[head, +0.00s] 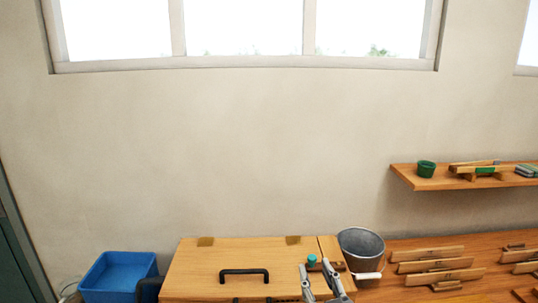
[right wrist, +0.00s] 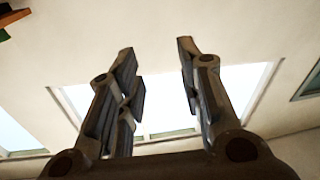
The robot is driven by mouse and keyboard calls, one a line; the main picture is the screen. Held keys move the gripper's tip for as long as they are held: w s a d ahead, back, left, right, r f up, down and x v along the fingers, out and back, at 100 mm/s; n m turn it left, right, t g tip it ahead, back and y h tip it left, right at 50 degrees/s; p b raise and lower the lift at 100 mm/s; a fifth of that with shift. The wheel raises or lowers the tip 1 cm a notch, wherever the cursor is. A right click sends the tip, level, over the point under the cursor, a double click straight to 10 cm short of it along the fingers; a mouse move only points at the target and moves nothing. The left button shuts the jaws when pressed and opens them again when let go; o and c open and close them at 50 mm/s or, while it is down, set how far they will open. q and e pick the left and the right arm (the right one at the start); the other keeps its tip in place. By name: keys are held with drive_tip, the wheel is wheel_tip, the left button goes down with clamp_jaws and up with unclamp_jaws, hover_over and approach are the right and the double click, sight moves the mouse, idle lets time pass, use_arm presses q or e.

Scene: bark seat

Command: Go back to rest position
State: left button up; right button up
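My right gripper (head: 316,267) is at the bottom of the head view, in front of the right part of a wooden chest. Its two fingers point up and stand apart. In the right wrist view the fingers (right wrist: 156,55) are spread with nothing between them, against the wall and a bright window. I do not see my left gripper in either view.
The wooden chest (head: 205,272) has a black handle (head: 244,272) on its lid. A blue bin (head: 118,275) stands to its left, a metal bucket (head: 361,243) to its right. Wooden tools (head: 427,254) lie on the bench at right. A shelf (head: 428,183) is above it.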

drive_tip(key=s+d+f+m+g+h, duration=0.1)
drive_tip(key=s+d+f+g+h, duration=0.1)
drive_tip(key=s+d+f+g, duration=0.5)
drive_tip(key=s+d+f+m+g+h, duration=0.1)
drive_tip(key=s+d+f+m+h, duration=0.1)
drive_tip(key=s+f, duration=0.6)
drive_tip(key=s+d+f+n+g, duration=0.1)
drive_tip(key=s+f+g, duration=0.35)
drive_tip(key=s, duration=0.25)
drive_tip(key=s+d+f+g, duration=0.1)
drive_tip(key=s+f+g, duration=0.2)
drive_tip(key=s+f, duration=0.3)
wheel_tip(320, 180, down, 29)
drive_tip(key=s+b, duration=0.2)
drive_tip(key=b, duration=0.4)
drive_tip(key=s+d+f+g+b, duration=0.1)
drive_tip(key=s+f+b, duration=0.1)
drive_tip(key=s+f, duration=0.6)
drive_tip(key=s+d+f+g+b, duration=0.1)
drive_tip(key=s+f+b, duration=0.2)
drive_tip(key=s+f, duration=0.5)
wheel_tip(320, 180, down, 6)
drive_tip(key=shift+s+d+f, duration=0.15)
drive_tip(key=shift+f, duration=0.1)
